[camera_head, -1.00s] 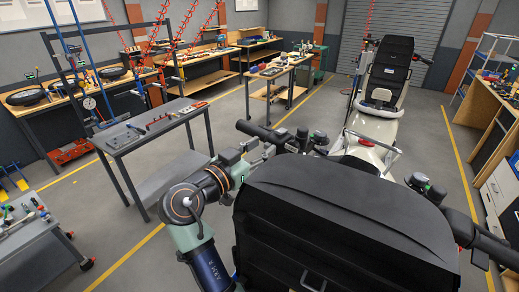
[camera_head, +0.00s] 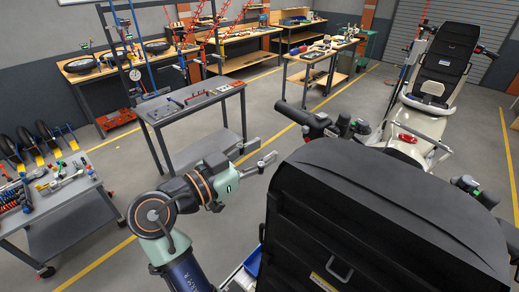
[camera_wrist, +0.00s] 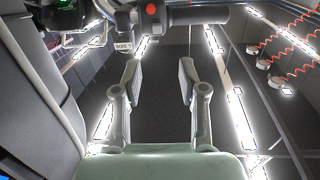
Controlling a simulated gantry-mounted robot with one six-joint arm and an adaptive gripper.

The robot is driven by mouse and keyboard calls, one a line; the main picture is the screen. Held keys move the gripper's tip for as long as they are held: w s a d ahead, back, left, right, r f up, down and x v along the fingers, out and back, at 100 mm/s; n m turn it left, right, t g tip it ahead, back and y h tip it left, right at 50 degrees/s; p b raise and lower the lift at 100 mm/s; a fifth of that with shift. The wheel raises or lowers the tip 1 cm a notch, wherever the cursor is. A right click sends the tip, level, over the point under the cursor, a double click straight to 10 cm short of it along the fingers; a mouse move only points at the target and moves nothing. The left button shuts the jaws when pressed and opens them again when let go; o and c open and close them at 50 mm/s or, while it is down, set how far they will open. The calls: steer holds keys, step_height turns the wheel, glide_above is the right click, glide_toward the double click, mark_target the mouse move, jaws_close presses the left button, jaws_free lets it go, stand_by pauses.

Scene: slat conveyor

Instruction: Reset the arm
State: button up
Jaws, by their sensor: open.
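My gripper (camera_head: 262,156) is at the end of my green and grey arm, left of the scooter with a large black top box (camera_head: 385,215). Its two fingers point to the right, and nothing shows between them. In the wrist view my gripper (camera_wrist: 158,78) has its fingers spread apart with empty space between. Beyond them is a handlebar with a black grip (camera_wrist: 197,15) and a red button (camera_wrist: 151,9). The left handlebar (camera_head: 305,117) in the head view is to the right of the fingers and appears apart from them.
A grey table (camera_head: 195,108) with tools stands behind my arm. A tool cart (camera_head: 65,235) is at the lower left. Another white scooter (camera_head: 430,105) stands at the right. Workbenches (camera_head: 225,65) line the back wall. Open floor lies between cart and table.

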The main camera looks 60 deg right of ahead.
stand_by(0.3)
steer(key=w+a+f+n+t+y+p, duration=0.25)
steer(key=a+f+n+t+y, duration=0.35)
steer(key=a, duration=0.4)
steer(key=w+a+f+n+t+y+p, duration=0.25)
steer(key=a+f+n+t+y, duration=0.2)
steer(key=a+n+t, duration=0.45)
steer(key=s+a+n+t+y+p, duration=0.1)
steer(key=s+a+n+y, duration=0.1)
steer(key=a, duration=0.5)
steer(key=s+a+n+t+y+p, duration=0.1)
steer(key=s+a+n+y, duration=0.2)
steer(key=a, duration=0.5)
steer(key=shift+s+r+n+y, duration=0.25)
steer(key=shift+s+n+y, duration=0.05)
steer(key=shift+n+y, duration=0.6)
